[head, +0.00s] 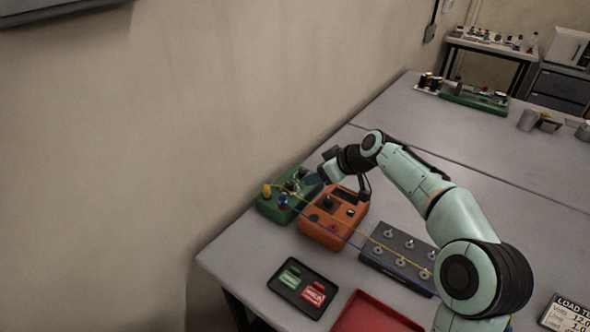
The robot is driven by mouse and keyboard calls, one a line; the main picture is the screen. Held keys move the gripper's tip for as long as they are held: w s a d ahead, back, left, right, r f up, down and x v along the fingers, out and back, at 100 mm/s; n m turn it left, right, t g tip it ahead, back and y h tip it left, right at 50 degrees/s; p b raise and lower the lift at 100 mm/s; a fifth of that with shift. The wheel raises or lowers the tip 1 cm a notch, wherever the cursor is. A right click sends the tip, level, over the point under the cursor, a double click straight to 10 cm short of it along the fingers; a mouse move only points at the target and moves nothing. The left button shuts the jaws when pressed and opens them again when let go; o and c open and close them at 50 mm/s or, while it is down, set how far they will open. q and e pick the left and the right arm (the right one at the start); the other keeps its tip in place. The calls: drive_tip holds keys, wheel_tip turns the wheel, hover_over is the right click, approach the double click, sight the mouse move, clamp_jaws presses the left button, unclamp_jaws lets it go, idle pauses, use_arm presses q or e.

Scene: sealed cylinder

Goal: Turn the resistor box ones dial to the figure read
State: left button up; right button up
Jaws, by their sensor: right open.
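The resistor box (372,256) is a dark blue-grey box with several pale round dials on top. It lies on the grey bench, right of the orange box. Which dial is the ones dial, and where any dial points, is too small to tell. My right gripper (341,184) is open, above the back of the orange box (318,232) and near the green box, away from the resistor box dials. The right arm comes in from the lower right, in front of the resistor box's right end. My left gripper is not in view.
A green box (270,210) with coloured posts stands by the wall; yellow and blue wires run from it towards the resistor box. A black tray (277,287) with green and red pieces, a red tray (375,312) and a printed card (567,316) lie in front. The bench's middle is clear.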

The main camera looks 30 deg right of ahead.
drive_tip(key=p, duration=0.3)
approach(289, 183)
drive_tip(key=x, duration=0.7)
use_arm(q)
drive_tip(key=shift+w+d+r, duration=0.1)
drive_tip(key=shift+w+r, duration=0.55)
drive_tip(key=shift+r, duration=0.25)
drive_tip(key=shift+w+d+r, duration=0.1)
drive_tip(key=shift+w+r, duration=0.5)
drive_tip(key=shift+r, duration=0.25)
use_arm(e)
drive_tip(key=shift+w+a+f, duration=0.1)
drive_tip(key=shift+w+f, duration=0.4)
clamp_jaws()
